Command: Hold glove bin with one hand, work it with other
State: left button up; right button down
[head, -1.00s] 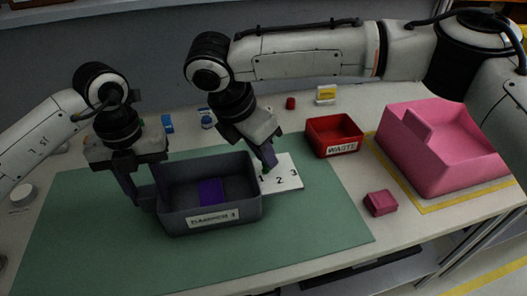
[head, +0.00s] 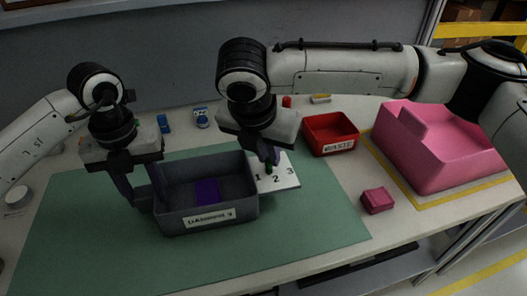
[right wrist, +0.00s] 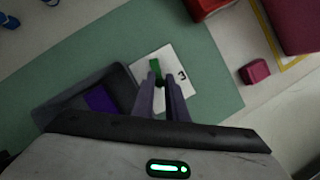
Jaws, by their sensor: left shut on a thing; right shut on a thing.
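The grey bin (head: 206,222), with a white label on its front, stands upright on the green mat (head: 90,230). A purple piece (head: 206,191) lies inside; it also shows in the right wrist view (right wrist: 100,98). My left gripper (head: 143,198) is shut on the bin's left wall. My right gripper (head: 270,158) is shut on a small green piece (right wrist: 155,68), just right of the bin. It is over the white card (head: 283,178) numbered 1, 2, 3. I cannot tell whether the green piece touches the card.
A red bin (head: 331,134) labelled WASTE stands right of the card. A large pink bin (head: 440,160) fills the right side inside yellow tape. A small pink block (head: 377,201) lies in front of it. Small blue items (head: 201,119) stand behind the mat. The mat's front is clear.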

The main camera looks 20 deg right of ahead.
jog(key=n, duration=0.1)
jog(key=d+n+y, duration=0.1)
jog(key=n, duration=0.1)
jog(key=d+n+t+y, duration=0.1)
jog(key=n, duration=0.1)
jog(key=shift+s, duration=0.1)
jog(key=n, duration=0.2)
jog(key=d+n+y, duration=0.2)
jog(key=n, duration=0.1)
jog(key=shift+w+n, duration=0.3)
jog(key=shift+w, duration=0.1)
pick_arm(q)
jog(key=shift+a, duration=0.1)
pick_arm(e)
jog(key=c, duration=1.7)
grip_release()
jog(key=shift+c, duration=0.2)
jog(key=shift+a, duration=0.1)
jog(key=shift+s+r, duration=0.15)
jog(key=shift+r, duration=0.35)
jog(key=v, duration=1.1)
